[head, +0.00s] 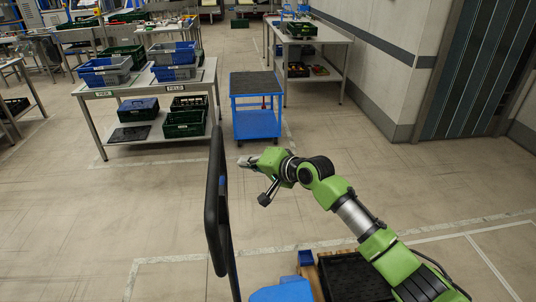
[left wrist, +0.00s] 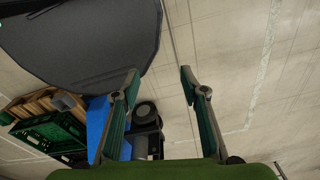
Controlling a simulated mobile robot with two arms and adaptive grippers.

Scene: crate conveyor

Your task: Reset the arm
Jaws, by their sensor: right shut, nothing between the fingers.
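My right arm, green with black joints, reaches in from the lower right of the head view. Its gripper (head: 247,161) is shut and empty, held over open floor. My left gripper (left wrist: 160,74) shows only in the left wrist view. Its two fingers are spread apart with nothing between them, and floor shows in the gap. My left arm is not in the head view.
A black upright bar (head: 213,205) stands left of my right gripper. A blue cart (head: 256,124) is farther ahead. A table (head: 145,86) with crates stands at left, another workbench (head: 318,38) behind. Open floor lies between.

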